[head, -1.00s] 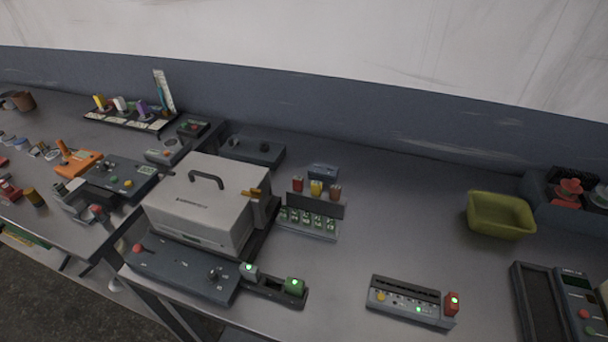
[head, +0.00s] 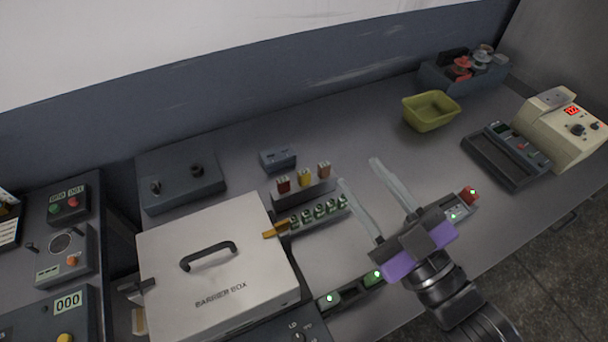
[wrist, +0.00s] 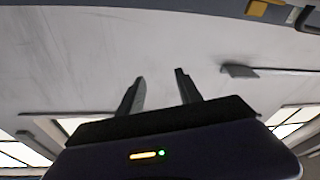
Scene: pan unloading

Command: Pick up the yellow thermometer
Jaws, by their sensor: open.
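A small yellow-topped piece (head: 305,177), which looks like the yellow thermometer, stands upright in a dark rack (head: 302,195) between a red piece (head: 284,184) and an orange-brown piece (head: 324,170). My gripper (head: 359,172) is open and empty, its two long grey fingers apart, to the right of the rack in the head view. It appears raised above the table, clear of the rack. In the wrist view, the gripper (wrist: 160,77) has nothing between its fingers and faces a pale wall or ceiling; no thermometer shows there.
A metal barrier box (head: 216,258) with a black handle stands left of the rack. A small blue-grey box (head: 278,158) sits behind it. A yellow-green bin (head: 431,111) and a beige device (head: 561,130) stand at the right. Table between rack and bin is mostly clear.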

